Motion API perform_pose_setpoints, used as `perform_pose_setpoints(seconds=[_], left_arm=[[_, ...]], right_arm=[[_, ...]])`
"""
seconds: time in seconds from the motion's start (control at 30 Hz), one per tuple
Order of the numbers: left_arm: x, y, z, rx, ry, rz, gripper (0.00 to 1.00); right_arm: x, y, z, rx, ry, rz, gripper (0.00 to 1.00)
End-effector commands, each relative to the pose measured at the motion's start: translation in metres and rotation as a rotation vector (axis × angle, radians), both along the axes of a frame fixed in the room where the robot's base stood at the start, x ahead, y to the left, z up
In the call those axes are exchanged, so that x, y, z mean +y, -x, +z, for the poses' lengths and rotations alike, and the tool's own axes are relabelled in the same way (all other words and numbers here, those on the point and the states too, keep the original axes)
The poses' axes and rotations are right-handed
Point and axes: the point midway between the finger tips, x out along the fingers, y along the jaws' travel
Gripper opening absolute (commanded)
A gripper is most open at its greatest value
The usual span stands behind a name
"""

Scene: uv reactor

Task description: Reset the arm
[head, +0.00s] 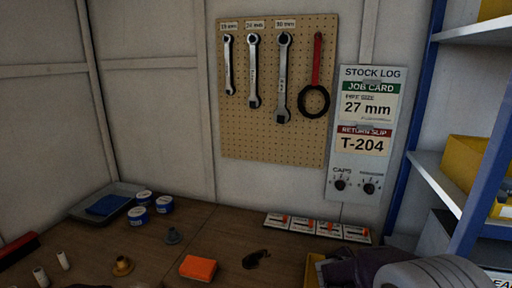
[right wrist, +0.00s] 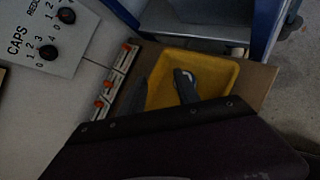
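My right arm (head: 425,274) comes in at the bottom right of the head view, grey and dark purple, low over the table's right end. In the right wrist view its dark purple body fills the bottom. Two dark fingers of my right gripper (right wrist: 164,80) show beyond it, apart, over a yellow bin (right wrist: 222,72). I see nothing held between them. My left gripper is not in view.
Wrenches and a red-handled tool hang on the pegboard (head: 270,140). The stock log panel (head: 341,190) is beside it. A row of small cards (head: 303,225), an orange block (head: 198,268) and several blue-and-white tubs (head: 138,216) are on the table (head: 215,232). Blue-posted shelving (head: 440,178) stands right.

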Motion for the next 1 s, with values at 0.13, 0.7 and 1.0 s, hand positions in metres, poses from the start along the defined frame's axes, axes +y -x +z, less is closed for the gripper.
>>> perform_pose_setpoints(seconds=[0.13, 0.7, 1.0], left_arm=[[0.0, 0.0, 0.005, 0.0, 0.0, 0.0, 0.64], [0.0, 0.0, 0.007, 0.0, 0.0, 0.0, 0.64], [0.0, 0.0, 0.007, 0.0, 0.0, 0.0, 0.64]], right_arm=[[-0.003, 0.09, -0.033, -0.026, -0.374, -0.438, 0.38], [0.119, 0.198, -0.094, -0.234, -1.18, -1.651, 0.38], [0.119, 0.198, -0.094, -0.233, -1.179, -1.65, 0.38]])
